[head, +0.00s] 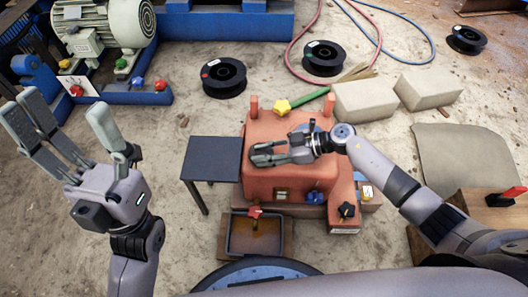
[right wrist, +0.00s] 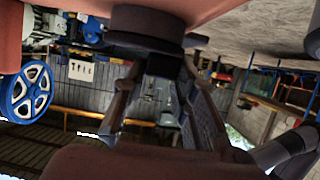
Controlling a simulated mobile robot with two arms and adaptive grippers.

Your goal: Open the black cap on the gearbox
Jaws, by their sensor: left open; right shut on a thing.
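The orange-red gearbox (head: 300,178) stands in the middle of the head view. My right gripper (head: 262,155) lies low over its top, coming in from the right. In the right wrist view, the fingers of my right gripper (right wrist: 155,70) close around a dark round piece, the black cap (right wrist: 150,22). It borders the red surface at the top of that view; I cannot tell whether it is seated or free. The gripper hides the cap in the head view. My left gripper (head: 85,140) is open and empty at the left, away from the gearbox.
A dark side table (head: 212,158) stands left of the gearbox, and a tray of brown liquid (head: 256,236) sits in front. A yellow knob (head: 282,106), a blue knob (head: 314,197) and a black knob (head: 346,210) are on the gearbox. Concrete blocks (head: 364,101) lie behind right.

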